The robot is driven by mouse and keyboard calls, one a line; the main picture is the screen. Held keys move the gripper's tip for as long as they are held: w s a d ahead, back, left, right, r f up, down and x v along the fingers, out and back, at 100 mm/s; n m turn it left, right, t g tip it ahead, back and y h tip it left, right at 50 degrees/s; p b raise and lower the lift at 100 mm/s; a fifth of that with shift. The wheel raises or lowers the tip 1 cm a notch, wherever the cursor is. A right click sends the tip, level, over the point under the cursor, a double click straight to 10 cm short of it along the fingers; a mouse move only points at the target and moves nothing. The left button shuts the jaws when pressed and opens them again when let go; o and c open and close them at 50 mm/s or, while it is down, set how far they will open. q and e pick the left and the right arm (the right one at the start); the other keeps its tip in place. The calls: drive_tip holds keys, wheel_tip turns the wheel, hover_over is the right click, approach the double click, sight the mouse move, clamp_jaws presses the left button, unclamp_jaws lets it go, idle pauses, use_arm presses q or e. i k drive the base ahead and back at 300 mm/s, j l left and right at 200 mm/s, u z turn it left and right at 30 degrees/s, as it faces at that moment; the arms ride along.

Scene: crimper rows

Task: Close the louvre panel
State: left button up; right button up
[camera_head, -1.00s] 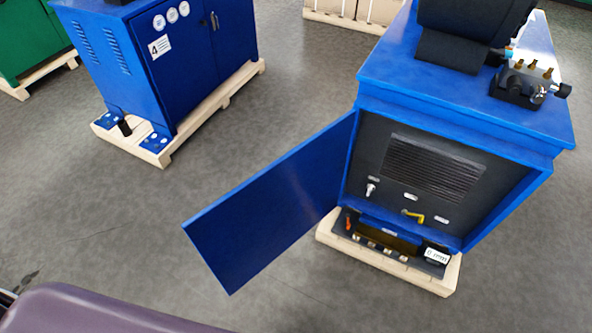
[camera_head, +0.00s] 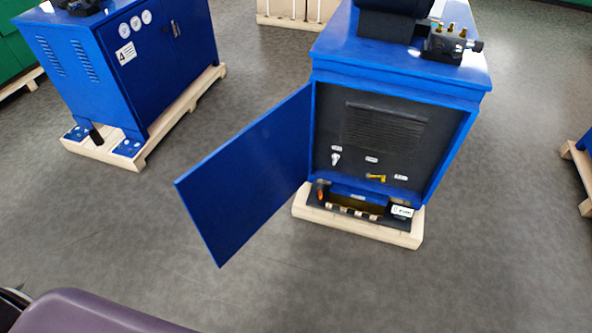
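The louvre panel appears to be the blue door (camera_head: 250,172) hinged on the left side of a blue cabinet (camera_head: 396,88). It stands wide open, swung out to the left and towards me. Only a plain blue face shows. Inside the cabinet is a dark back wall with a ribbed dark grille (camera_head: 384,127), a yellow handle (camera_head: 377,178), a light-coloured lever (camera_head: 336,158) and small white labels. Neither of my grippers is in view.
The cabinet stands on a wooden pallet (camera_head: 357,228). Another blue cabinet (camera_head: 125,65) marked 4 stands on a pallet at the upper left. A further pallet (camera_head: 579,170) is at the right edge. Grey floor (camera_head: 480,270) is clear in front. A purple rounded shape (camera_head: 100,312) fills the lower left.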

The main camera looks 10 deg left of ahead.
sight(231, 194)
drive_tip(key=j+z, duration=0.4)
drive_tip(key=i+j+z, duration=0.1)
drive_tip(key=j+z, duration=0.45)
drive_tip(key=z, duration=0.2)
